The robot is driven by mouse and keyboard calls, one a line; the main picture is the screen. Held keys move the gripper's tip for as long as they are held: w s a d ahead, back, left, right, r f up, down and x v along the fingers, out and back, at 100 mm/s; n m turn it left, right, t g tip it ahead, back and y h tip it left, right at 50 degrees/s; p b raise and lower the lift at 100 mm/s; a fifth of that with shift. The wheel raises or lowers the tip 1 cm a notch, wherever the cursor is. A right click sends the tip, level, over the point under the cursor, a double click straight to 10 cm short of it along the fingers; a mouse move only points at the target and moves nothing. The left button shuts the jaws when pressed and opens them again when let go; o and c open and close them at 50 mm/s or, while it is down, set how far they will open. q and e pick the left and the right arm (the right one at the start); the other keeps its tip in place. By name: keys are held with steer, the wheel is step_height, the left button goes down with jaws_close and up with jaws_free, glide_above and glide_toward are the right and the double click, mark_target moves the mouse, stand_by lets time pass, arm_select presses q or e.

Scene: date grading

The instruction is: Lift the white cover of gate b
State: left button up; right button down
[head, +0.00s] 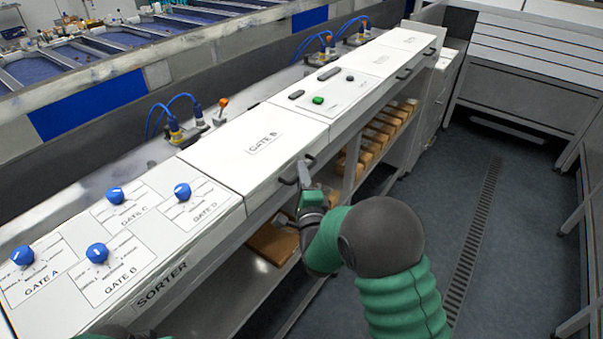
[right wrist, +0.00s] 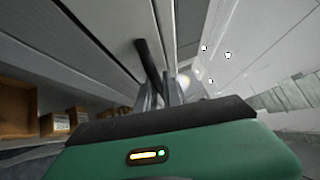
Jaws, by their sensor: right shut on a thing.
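The white cover of gate B (head: 228,142) lies flat and closed on top of the sorter, with a "GATE B" label on it. A dark bar handle (head: 288,181) sits on its front edge. My right gripper (head: 303,172) is at that front edge and is shut on the handle. In the right wrist view the fingers (right wrist: 163,92) close around the dark handle bar (right wrist: 147,60). Only a bit of green at the bottom edge of the head view may be my left arm; its gripper does not show.
To the left is a sorter panel with several blue knobs, one being the gate B knob (head: 97,253). To the right is a panel with a green button (head: 318,100). Wooden boxes (head: 378,133) stand on the shelf below. The grey floor (head: 500,200) in front is clear.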

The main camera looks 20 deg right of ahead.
steer(key=shift+d, duration=0.3)
